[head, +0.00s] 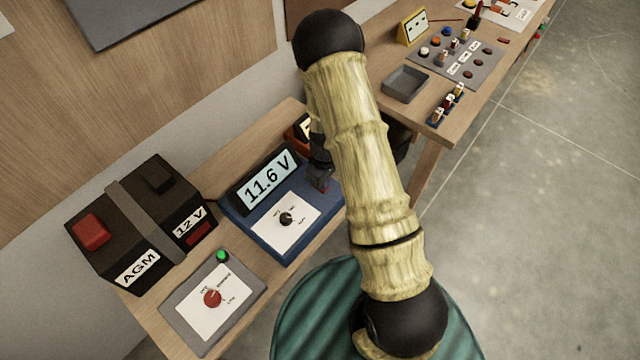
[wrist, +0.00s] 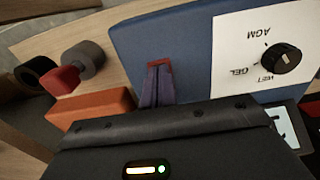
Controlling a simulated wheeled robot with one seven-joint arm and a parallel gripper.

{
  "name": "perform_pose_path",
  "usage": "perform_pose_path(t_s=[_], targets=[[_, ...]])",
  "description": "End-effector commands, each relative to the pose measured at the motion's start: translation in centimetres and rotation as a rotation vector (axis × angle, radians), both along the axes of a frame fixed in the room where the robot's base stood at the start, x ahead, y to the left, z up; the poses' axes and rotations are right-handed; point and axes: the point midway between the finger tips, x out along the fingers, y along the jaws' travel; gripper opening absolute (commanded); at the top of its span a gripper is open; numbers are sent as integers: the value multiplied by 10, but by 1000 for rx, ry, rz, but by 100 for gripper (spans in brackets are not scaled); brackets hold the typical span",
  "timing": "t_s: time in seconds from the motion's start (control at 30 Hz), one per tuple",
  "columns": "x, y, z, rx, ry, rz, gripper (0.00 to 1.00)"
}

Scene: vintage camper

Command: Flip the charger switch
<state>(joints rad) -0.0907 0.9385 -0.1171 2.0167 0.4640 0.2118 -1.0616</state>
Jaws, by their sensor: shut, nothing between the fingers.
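The blue charger (head: 302,238) stands on the wooden bench, with an "11.6 V" display (head: 266,182) and a white dial plate carrying a black knob (head: 286,219). The knob also shows in the wrist view (wrist: 281,58), with AGM, GEL and WET marks around it. A small red part (wrist: 158,64), apparently the charger switch, sits on the blue face beside the plate. My gripper (wrist: 157,84) is shut and empty, its fingertips at this red part; whether they touch it I cannot tell. In the head view my gripper (head: 320,180) is partly hidden by my arm.
A black AGM 12 V battery (head: 140,222) stands left of the charger. A grey panel with a red knob (head: 212,298) and green lamp (head: 222,256) lies in front. An orange block (wrist: 90,108) is close beside my gripper. A grey tray (head: 405,82) lies farther right.

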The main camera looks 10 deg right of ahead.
Motion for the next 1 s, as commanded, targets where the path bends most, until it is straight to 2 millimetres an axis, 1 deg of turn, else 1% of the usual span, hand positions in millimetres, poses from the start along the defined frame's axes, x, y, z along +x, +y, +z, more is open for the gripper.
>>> perform_pose_path(t_s=[1.0], targets=[[0, 0, 64, 1, -1, 1, 0]])
